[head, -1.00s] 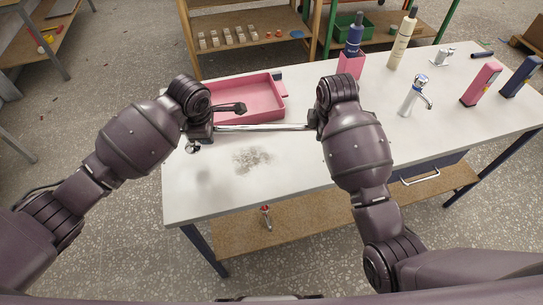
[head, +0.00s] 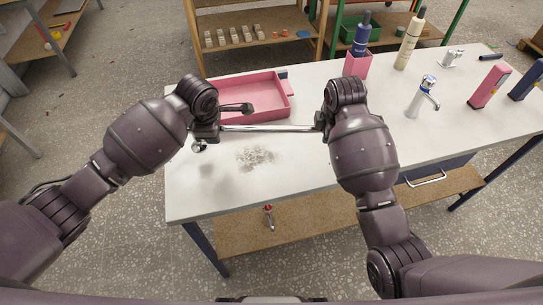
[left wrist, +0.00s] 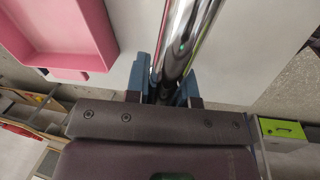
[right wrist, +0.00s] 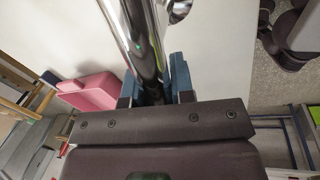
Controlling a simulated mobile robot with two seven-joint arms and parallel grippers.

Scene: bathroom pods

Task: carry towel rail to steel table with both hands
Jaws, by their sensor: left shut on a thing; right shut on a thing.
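The towel rail (head: 268,128) is a shiny chrome bar, held level over a white-topped table. It spans between my two grippers. My left gripper (head: 205,132) is shut on its left part; in the left wrist view the chrome bar (left wrist: 185,40) runs between the blue fingers (left wrist: 172,88). My right gripper (head: 326,122) is shut on its right part; in the right wrist view the bar (right wrist: 135,35) passes between the blue fingers (right wrist: 155,85). A rail end mount (head: 198,146) shows below my left gripper. No table in view is clearly the steel table.
The white table (head: 215,200) carries a pink tray (head: 285,108), a grey speckled patch (head: 256,158), a pink holder with a dark bottle (head: 360,40), a cream bottle (head: 409,40), a tap (head: 422,98) and a pink box (head: 489,88). A wooden shelf (head: 245,50) stands behind.

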